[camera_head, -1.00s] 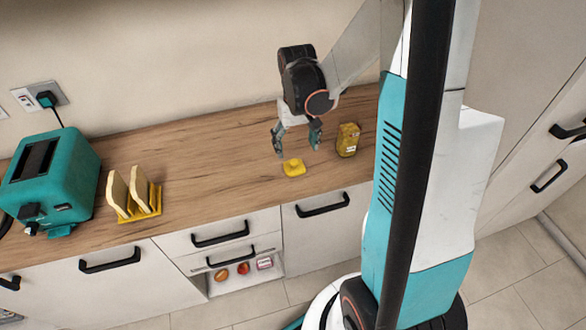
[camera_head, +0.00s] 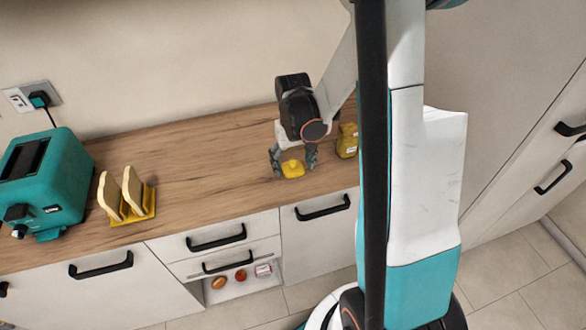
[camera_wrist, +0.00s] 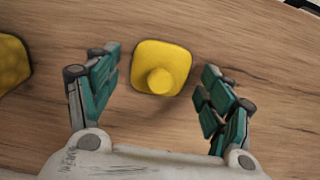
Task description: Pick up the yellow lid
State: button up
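The yellow lid (camera_head: 293,169) lies on the wooden countertop near its front edge. In the wrist view the lid (camera_wrist: 162,67) is a rounded square with a round knob on top. My gripper (camera_head: 293,168) is low over the counter with its fingers spread on either side of the lid. In the wrist view my open gripper (camera_wrist: 160,82) has one finger left of the lid and one right of it, with gaps on both sides. Nothing is between the fingers except the lid, and I see no contact.
A yellow jar (camera_head: 347,140) stands close to the right of my gripper, partly hidden by my arm. A yellow rack with bread slices (camera_head: 133,188) and a teal toaster (camera_head: 46,180) stand to the left. Below, an open drawer (camera_head: 240,284) holds small items. The counter's middle is clear.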

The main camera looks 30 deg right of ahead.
jog(key=c, duration=0.8)
jog(key=shift+c, duration=0.2)
